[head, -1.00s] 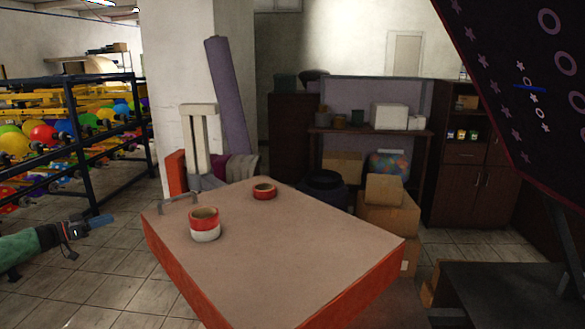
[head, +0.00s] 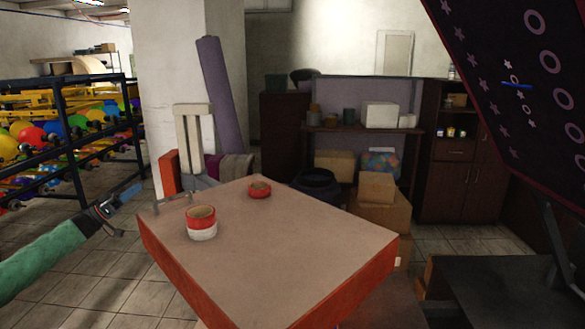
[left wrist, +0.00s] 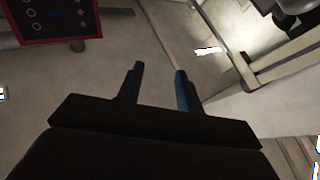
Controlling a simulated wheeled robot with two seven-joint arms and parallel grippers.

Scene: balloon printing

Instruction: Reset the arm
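My left gripper (head: 126,196) is in the head view at the left, beside the left corner of the table and apart from it. Its green arm comes in from the lower left. In the left wrist view its two blue-black fingers (left wrist: 158,72) stand apart with nothing between them. My right gripper is not in view.
The red-edged table (head: 290,240) fills the middle. On it are a red and white tape roll (head: 201,229) and a smaller red roll (head: 260,190). A balloon rack (head: 75,160) stands at the left. A dark panel (head: 515,80) hangs at the upper right.

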